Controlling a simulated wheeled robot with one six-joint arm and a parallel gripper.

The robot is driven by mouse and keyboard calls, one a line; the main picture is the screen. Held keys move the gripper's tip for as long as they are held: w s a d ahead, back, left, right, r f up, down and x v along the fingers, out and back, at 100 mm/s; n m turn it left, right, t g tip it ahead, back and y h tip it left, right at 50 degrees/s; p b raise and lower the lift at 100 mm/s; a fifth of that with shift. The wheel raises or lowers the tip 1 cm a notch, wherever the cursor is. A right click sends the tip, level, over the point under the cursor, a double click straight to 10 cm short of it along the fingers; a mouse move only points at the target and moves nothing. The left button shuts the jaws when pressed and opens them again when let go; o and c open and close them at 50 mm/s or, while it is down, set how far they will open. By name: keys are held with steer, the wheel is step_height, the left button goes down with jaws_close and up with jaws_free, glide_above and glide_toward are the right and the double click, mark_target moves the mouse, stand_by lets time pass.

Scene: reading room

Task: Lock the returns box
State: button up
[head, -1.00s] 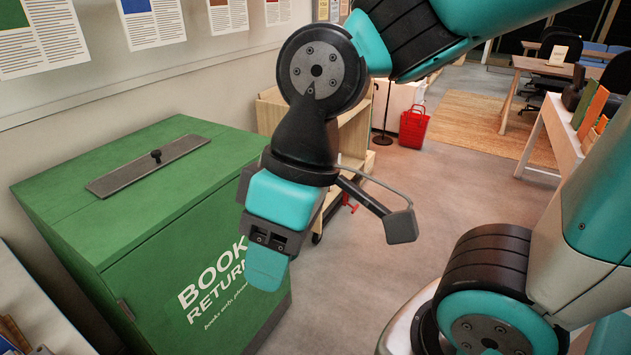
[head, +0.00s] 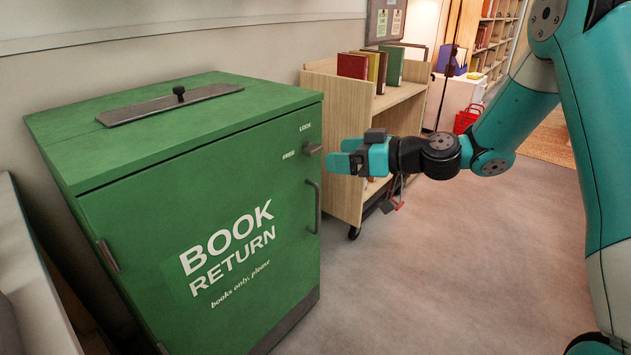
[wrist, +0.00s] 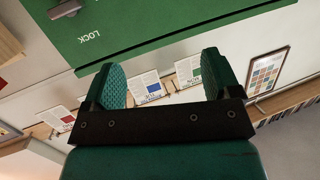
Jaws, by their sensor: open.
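The green returns box (head: 150,220) stands against the wall at the left in the head view, its front door closed. Its small dark lock knob (head: 312,149) sits at the upper right of the door, with the words LOCK above and FREE to its left. A vertical grey handle (head: 315,206) is below it. My gripper (head: 335,155) is just right of the knob, apart from it as far as I can tell. In the wrist view my gripper (wrist: 168,82) is open and empty, and the knob (wrist: 66,9) shows at the upper left beside the word LOCK.
A wooden book cart (head: 345,115) with several books stands behind my gripper. A dark plate with a small knob (head: 170,103) lies on the box top. A red basket (head: 467,118) is farther back. The floor (head: 430,270) right of the box is clear.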

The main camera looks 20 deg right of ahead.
mark_target(318, 151)
steer(key=w+d+f+m+t+h+b, duration=0.2)
steer(key=w+d+f+t+b, duration=0.15)
steer(key=d+f, duration=0.4)
steer(key=shift+t, duration=0.65)
steer(key=p+x, duration=0.2)
steer(key=x, duration=0.3)
steer(key=p+x, duration=0.3)
steer(key=x, duration=0.3)
steer(key=d+p+x, duration=0.1)
steer(key=p+x, duration=0.2)
steer(key=x, duration=0.3)
steer(key=shift+w+r, duration=0.1)
steer(key=shift+w, duration=0.45)
steer(key=c, duration=0.9)
